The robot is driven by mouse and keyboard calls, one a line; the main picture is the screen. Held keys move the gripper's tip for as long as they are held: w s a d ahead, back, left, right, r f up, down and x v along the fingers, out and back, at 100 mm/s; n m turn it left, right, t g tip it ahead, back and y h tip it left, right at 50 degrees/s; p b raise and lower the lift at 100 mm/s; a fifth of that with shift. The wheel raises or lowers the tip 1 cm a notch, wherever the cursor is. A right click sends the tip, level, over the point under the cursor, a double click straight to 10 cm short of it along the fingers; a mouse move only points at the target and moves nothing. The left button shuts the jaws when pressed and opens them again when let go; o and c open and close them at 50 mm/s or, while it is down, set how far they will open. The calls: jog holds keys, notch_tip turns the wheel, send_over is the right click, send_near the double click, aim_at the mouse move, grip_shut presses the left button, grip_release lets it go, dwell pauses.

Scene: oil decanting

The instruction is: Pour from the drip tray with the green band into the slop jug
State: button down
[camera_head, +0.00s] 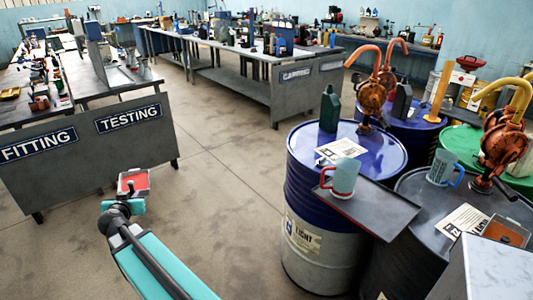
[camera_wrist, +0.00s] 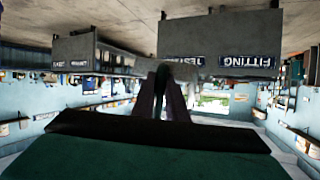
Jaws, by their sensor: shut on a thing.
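My gripper (camera_head: 127,198) is out over open floor at left in the head view, shut on a small grey drip tray (camera_head: 147,183) with red inside. No green band shows on the side facing me. In the wrist view, upside down, my fingers (camera_wrist: 163,92) are close together and the tray is hard to make out. A pale jug with a red handle (camera_head: 345,177) stands upright on a dark sheet on the blue drum. A pale jug with a blue handle (camera_head: 441,168) stands on the grey drum. I cannot tell which is the slop jug.
The blue drum (camera_head: 302,190) also bears a dark green can (camera_head: 329,108). Another small tray with red-brown inside (camera_head: 507,232) lies on the grey drum (camera_head: 412,185). Orange hand pumps (camera_head: 371,97) rise behind. A bench marked FITTING and TESTING (camera_head: 88,155) stands beyond my gripper. Floor between is clear.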

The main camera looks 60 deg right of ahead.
jog(key=s+d+r+m+g+h+p, duration=0.2)
jog(key=s+d+m+g+p, duration=0.2)
jog(key=s+d+m+g, duration=0.45)
jog(key=s+d+r+m+g+h+p, duration=0.1)
jog(key=s+d+r+m+g+p, duration=0.25)
jog(key=s+d, duration=0.95)
jog(key=s+d+r+m+g+y+p, duration=0.4)
jog(key=s+d+r+m+g+y, duration=0.1)
jog(key=s, duration=0.6)
jog(key=s+d+r+m+g+y+p, duration=0.5)
jog(key=s+d+m, duration=0.3)
jog(key=s+d, duration=0.2)
jog(key=shift+s+d+r+g+y, duration=0.15)
jog(key=shift+s+r+g+y, duration=0.25)
jog(key=shift+s, duration=0.1)
jog(key=shift+w, duration=0.1)
